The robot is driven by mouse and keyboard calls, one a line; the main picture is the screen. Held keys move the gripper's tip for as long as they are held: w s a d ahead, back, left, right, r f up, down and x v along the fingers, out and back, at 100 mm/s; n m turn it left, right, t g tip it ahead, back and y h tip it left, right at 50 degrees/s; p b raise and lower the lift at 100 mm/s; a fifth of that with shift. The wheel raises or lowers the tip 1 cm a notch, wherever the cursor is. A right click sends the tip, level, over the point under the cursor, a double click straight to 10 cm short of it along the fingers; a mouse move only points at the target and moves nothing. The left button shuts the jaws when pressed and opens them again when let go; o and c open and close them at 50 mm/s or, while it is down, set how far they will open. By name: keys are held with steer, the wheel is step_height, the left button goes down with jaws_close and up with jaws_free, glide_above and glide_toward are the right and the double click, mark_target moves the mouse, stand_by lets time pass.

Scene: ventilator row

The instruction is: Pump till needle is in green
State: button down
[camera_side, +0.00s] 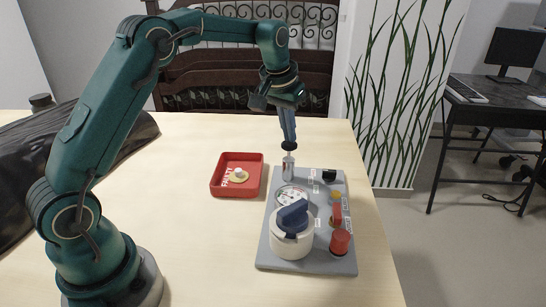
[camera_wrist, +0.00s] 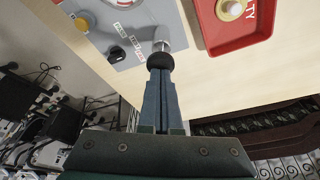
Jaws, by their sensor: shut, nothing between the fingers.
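The grey panel (camera_side: 307,260) lies on the table and carries a pump with a black knob (camera_side: 289,146) on a pale metal barrel (camera_side: 288,168). The knob (camera_wrist: 160,60) also shows in the wrist view. My gripper (camera_side: 289,138) is shut and empty, pointing down with its fingertips right at the top of the knob. I cannot tell whether they touch it. The round gauge (camera_side: 291,194) sits in front of the pump, partly behind a blue-handled dial. Its needle and green zone are too small to read; the wrist view cuts the gauge (camera_wrist: 124,3) off at the top.
The white dial with a blue handle (camera_side: 292,216), a red knob (camera_side: 340,242), a yellow button (camera_side: 336,196) and a black switch (camera_side: 329,175) stand on the panel. A red tray (camera_side: 214,187) holding a round part (camera_side: 238,175) is at the left. The front-left table is clear.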

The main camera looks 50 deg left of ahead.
steer(key=shift+f, duration=0.4)
steer(key=shift+r, duration=0.4)
steer(key=shift+r, duration=2)
